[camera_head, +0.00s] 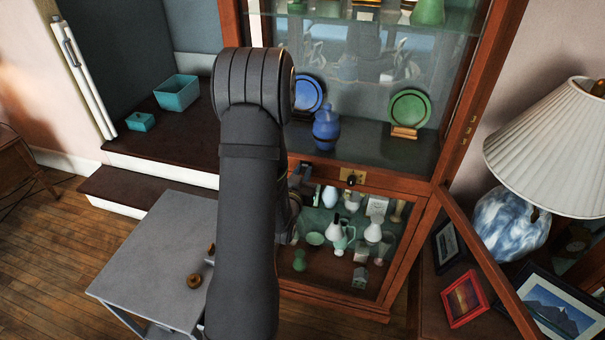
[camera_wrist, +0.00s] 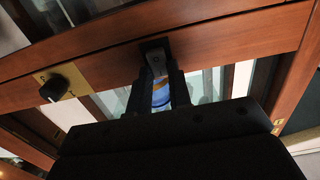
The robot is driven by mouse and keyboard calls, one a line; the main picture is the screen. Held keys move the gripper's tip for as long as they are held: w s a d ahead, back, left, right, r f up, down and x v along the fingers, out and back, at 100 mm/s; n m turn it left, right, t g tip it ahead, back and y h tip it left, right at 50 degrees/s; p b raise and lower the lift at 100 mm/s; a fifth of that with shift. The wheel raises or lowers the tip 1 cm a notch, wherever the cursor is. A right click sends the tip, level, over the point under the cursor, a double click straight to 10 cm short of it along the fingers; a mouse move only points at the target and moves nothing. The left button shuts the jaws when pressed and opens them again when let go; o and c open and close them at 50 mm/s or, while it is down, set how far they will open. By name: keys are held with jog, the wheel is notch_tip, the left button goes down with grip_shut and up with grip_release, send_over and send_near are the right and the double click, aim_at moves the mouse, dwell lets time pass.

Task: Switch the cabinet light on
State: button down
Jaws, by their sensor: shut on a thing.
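The wooden cabinet (camera_head: 405,175) has glass-fronted sections above and below a wooden rail. On the rail is a brass plate with a dark round knob (camera_head: 351,179); the knob also shows at the left in the wrist view (camera_wrist: 55,88). To the right of it in the wrist view, a small dark lever-like piece (camera_wrist: 154,56) sits on the rail. My gripper (camera_wrist: 160,85) has its fingers shut on this piece, apart from the knob. In the head view my arm partly hides the gripper (camera_head: 303,175). I cannot tell whether the cabinet light is lit.
Blue and green plates (camera_head: 409,109) and a blue jar (camera_head: 326,128) stand in the upper section. White and green ceramics (camera_head: 341,232) fill the lower section. A grey side table (camera_head: 150,250) stands at left, a lamp (camera_head: 548,150) and framed pictures (camera_head: 464,298) at right.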

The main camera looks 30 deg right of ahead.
jog(key=shift+w+d+r+g+y, duration=0.1)
jog(key=shift+r+g+y, duration=0.25)
jog(key=shift+g+y, duration=0.35)
jog(key=c, duration=1.3)
grip_release()
jog(key=v, duration=1.7)
